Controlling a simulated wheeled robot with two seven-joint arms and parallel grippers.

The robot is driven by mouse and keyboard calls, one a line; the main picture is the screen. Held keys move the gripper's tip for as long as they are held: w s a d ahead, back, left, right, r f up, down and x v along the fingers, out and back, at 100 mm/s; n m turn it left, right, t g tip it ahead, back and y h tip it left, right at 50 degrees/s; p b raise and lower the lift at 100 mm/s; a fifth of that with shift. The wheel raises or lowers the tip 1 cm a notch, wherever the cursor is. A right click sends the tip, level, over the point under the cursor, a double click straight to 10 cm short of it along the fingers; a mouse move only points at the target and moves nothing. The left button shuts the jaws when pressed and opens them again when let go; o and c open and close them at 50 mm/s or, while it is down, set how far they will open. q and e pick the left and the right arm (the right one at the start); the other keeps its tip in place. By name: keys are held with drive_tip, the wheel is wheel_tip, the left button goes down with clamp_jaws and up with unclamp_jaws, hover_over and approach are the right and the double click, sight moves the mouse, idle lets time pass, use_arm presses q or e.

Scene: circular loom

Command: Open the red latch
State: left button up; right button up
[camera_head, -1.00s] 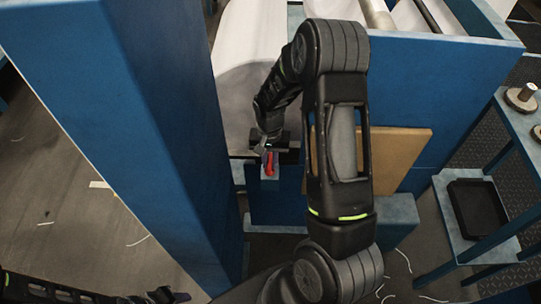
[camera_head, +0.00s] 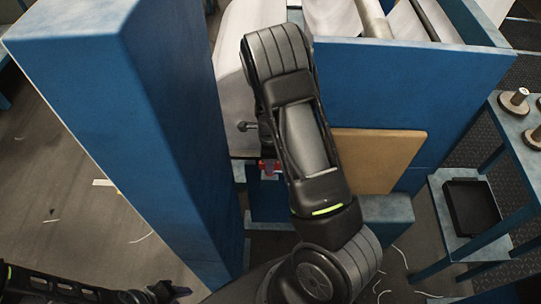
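The red latch (camera_head: 268,167) is a small red piece low in the gap between the blue post and the blue loom body. It shows just left of my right forearm, which hides part of it. My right gripper (camera_head: 267,146) is mostly hidden behind that forearm, close above the latch. Its fingers do not show clearly, and I cannot tell whether they touch the latch. My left gripper (camera_head: 170,291) is at the bottom left, far from the latch, dark and small, and its opening cannot be made out.
A tall blue post (camera_head: 150,120) stands left of the latch. A blue panel (camera_head: 410,95) and a brown board (camera_head: 378,155) are to the right. White fabric (camera_head: 232,85) hangs behind. A side table (camera_head: 500,245) with a black tray (camera_head: 472,207) stands at the right.

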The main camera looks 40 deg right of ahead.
drive_tip(key=shift+o, duration=0.5)
wheel_tip(320, 180, up, 7)
drive_tip(key=p, duration=0.6)
drive_tip(key=shift+r, duration=0.1)
